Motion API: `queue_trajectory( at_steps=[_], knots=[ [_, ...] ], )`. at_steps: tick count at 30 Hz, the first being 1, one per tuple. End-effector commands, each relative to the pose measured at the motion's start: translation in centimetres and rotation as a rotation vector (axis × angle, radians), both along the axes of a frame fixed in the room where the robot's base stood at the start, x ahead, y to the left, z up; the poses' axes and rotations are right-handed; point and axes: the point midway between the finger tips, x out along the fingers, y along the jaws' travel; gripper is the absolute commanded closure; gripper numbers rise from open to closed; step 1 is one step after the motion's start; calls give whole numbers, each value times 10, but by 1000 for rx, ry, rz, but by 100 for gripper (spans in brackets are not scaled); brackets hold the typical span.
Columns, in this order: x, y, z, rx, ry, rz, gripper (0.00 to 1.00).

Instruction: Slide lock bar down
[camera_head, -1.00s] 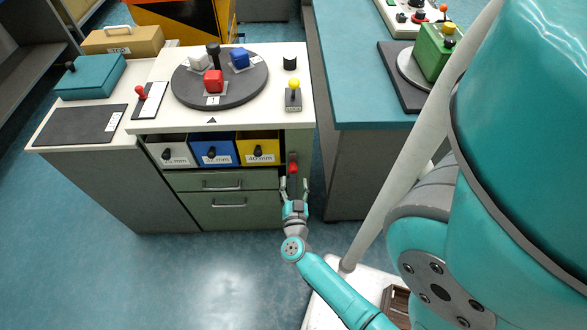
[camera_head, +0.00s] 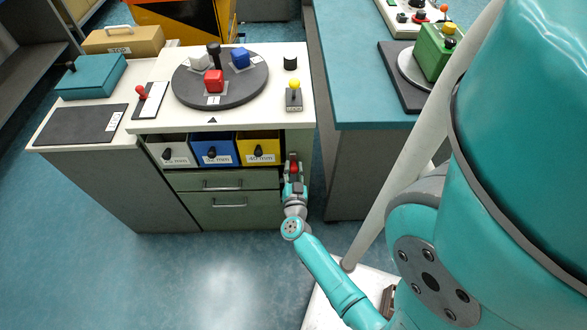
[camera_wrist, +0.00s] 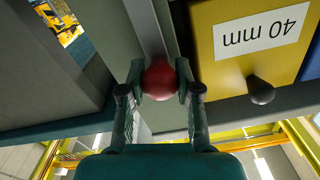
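The lock bar's red knob (camera_head: 294,168) is on the cabinet's narrow right front strip, below the worktop and beside the yellow drawer. In the wrist view the round red knob (camera_wrist: 159,80) sits between my two fingertips, in front of a grey vertical bar (camera_wrist: 150,28). My gripper (camera_head: 294,172) is at the knob. In the wrist view my gripper (camera_wrist: 160,82) has its pads close against both sides of the knob and looks shut on it. My fingers hide part of the bar.
White, blue and yellow drawers (camera_head: 258,150) are left of the knob, the yellow one marked 40 mm. Its black knob (camera_wrist: 261,91) is near my right finger in the wrist view. A teal-topped counter (camera_head: 362,90) stands to the right. A turntable (camera_head: 190,90) with coloured blocks is above.

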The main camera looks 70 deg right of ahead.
Motion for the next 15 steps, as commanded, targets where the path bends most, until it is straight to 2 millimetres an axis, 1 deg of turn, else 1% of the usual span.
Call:
queue_trajectory(
  at_steps=[1, 2, 8, 15],
  knots=[
    [0, 0, 0, -1, 0, 0, 96],
    [0, 0, 0, -1, 0, 0, 100],
    [0, 0, -2, -1, 0, -1, 100],
    [0, -1, -31, 0, 2, -3, 100]
  ],
)
